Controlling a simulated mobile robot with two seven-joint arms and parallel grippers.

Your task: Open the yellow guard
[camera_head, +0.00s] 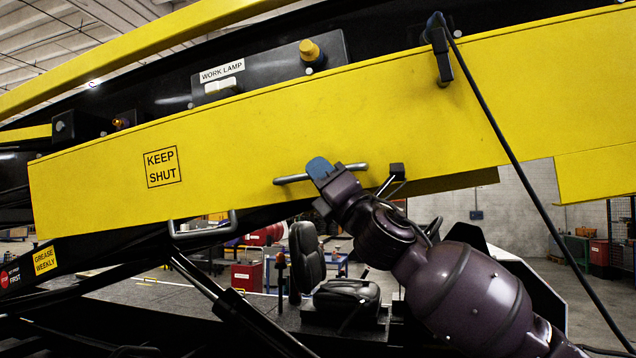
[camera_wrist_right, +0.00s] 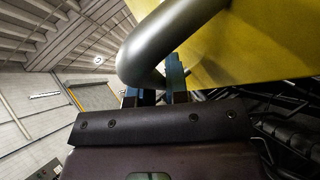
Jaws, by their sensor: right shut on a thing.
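The yellow guard (camera_head: 270,140) is a long yellow panel along the loader's side, with a "KEEP SHUT" label (camera_head: 162,167) near its left end. A grey bar handle (camera_head: 293,179) is fixed on its lower middle. My right gripper (camera_head: 319,170) is at this handle, its blue fingers shut on it. In the right wrist view the handle (camera_wrist_right: 165,38) is a thick grey bent bar, and the blue fingertips (camera_wrist_right: 160,78) are at its bend. The guard (camera_wrist_right: 250,45) shows behind it at the upper right. My left gripper is not in view.
A black cable (camera_head: 520,165) hangs from a blue-topped clip (camera_head: 438,45) across the guard's right part. A work lamp switch (camera_head: 220,86) and a yellow knob (camera_head: 310,51) sit on a black panel above the guard. A black seat (camera_head: 308,250) stands below it.

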